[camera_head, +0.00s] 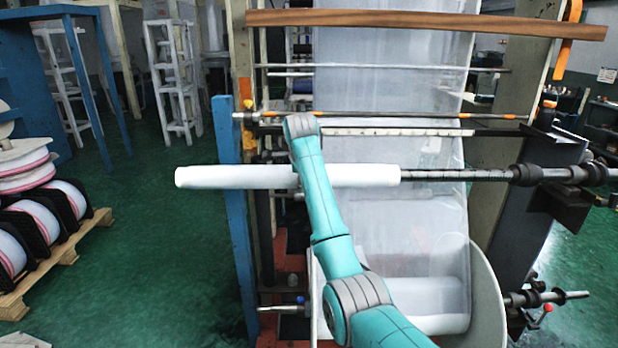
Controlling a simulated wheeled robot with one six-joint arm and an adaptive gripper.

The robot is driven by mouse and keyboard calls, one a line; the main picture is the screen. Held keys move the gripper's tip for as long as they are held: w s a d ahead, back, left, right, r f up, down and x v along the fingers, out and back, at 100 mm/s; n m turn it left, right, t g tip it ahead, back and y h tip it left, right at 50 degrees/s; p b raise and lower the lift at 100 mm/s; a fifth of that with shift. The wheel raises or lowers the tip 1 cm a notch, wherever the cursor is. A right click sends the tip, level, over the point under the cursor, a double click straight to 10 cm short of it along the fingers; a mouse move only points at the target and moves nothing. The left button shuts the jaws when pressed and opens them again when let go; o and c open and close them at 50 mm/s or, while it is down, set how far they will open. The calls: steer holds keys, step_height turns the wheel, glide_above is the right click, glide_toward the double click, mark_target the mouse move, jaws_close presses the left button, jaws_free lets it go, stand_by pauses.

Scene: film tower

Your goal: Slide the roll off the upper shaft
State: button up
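The white roll (365,174) lies level across the machine, its left end sticking out past the blue post. Its right end meets the bare dark part of the upper shaft (452,174), which runs right to a black collar and bearing. Whether the shaft reaches inside the roll's left part cannot be seen. My teal arm crosses in front of the roll and hides a short stretch of it. My gripper cannot be made out, so its contact with the roll cannot be told.
A blue post (232,215) stands behind the roll's left part. A lower shaft (560,295) sticks out at bottom right. Translucent film (390,90) hangs behind the arm. Wrapped rolls on a wooden pallet (62,252) stand at left. Green floor between pallet and post is clear.

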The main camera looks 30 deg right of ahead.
mark_target(268, 171)
steer(key=shift+w+a+r, duration=0.1)
steer(key=shift+w+a, duration=0.75)
steer(key=shift+a, duration=0.5)
steer(key=shift+w+a, duration=0.8)
steer(key=shift+a, duration=0.55)
steer(key=shift+w+a+r, duration=0.1)
steer(key=shift+w+a, duration=0.75)
steer(key=shift+a, duration=0.5)
steer(key=shift+a, duration=0.15)
